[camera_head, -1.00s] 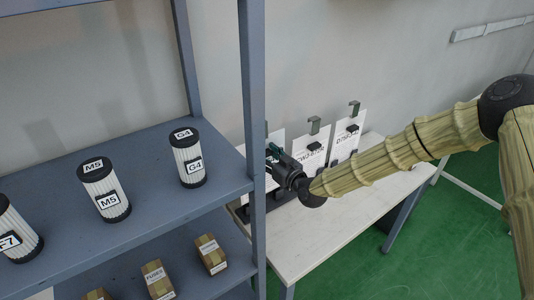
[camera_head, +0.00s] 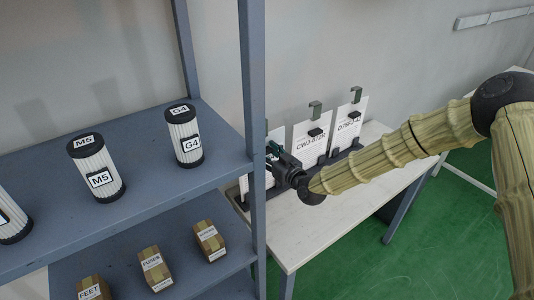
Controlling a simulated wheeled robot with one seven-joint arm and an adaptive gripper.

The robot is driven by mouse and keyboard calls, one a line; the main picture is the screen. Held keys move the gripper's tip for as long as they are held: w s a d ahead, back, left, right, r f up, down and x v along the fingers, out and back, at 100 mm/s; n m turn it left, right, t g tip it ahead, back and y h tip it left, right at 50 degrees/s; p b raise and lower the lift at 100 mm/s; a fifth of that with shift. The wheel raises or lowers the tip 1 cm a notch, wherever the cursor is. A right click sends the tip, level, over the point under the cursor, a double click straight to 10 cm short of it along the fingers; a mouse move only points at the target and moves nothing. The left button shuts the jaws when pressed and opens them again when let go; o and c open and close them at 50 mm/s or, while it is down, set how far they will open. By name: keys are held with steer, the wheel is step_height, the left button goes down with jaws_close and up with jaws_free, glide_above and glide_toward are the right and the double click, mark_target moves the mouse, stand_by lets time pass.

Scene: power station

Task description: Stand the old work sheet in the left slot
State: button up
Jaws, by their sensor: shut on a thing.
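My gripper (camera_head: 276,162) is at the left end of a dark rack (camera_head: 336,160) on the white table, just right of the blue shelf post. It is shut on a white sheet (camera_head: 270,180), mostly hidden by the gripper and the post. I cannot tell whether the sheet's lower edge is in the left slot. To the right, a white sheet marked CW3-6T12 (camera_head: 309,145) and another marked D75P (camera_head: 347,127) stand upright in the rack, each with a dark clip.
A blue shelf (camera_head: 130,215) stands close on the left, its post (camera_head: 252,120) beside my gripper. It holds filter cylinders marked M5 (camera_head: 97,168) and G4 (camera_head: 184,136), with small boxes (camera_head: 155,268) below. The front of the white table (camera_head: 325,215) is clear.

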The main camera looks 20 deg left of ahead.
stand_by(0.3)
steer(key=o, duration=1.6)
steer(key=shift+s+d, duration=0.1)
